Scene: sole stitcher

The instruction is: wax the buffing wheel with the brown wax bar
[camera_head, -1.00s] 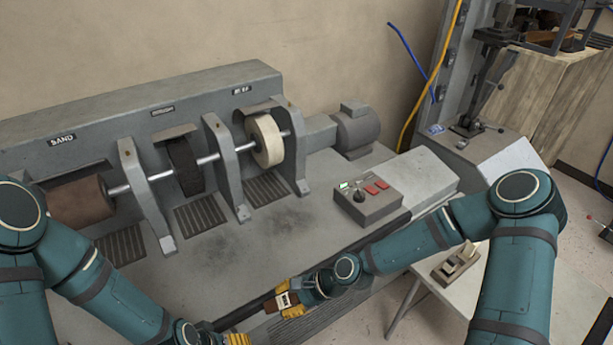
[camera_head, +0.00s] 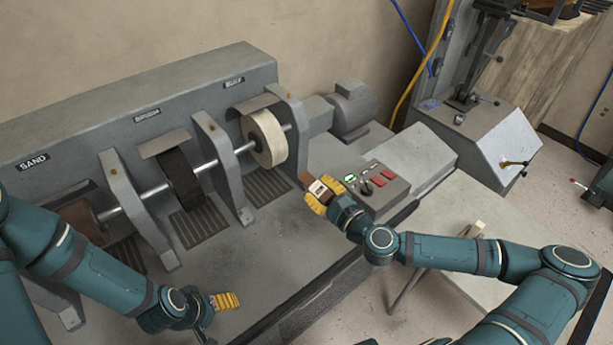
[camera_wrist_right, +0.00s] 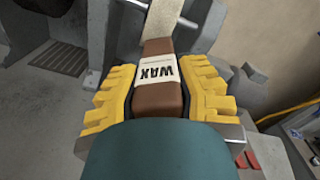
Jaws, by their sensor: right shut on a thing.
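The brown wax bar (camera_wrist_right: 158,99) has a white label reading WAX. My right gripper (camera_head: 318,192) is shut on it, with yellow fingers on both sides of the bar in the right wrist view. In the head view the bar (camera_head: 306,181) points up and left toward the cream buffing wheel (camera_head: 265,138) and appears apart from it. The wheel sits on the shaft under the BUFF label; it also shows ahead of the bar in the right wrist view (camera_wrist_right: 163,18). My left gripper (camera_head: 225,301) is low over the machine's front deck; its finger opening is not clear.
A control box (camera_head: 376,187) with a knob and red buttons sits beside my right gripper. Grey brackets (camera_head: 222,165) flank the wheels. A black wheel (camera_head: 180,177) and a brown sanding drum (camera_head: 82,220) are to the left. The motor (camera_head: 352,108) is at the right.

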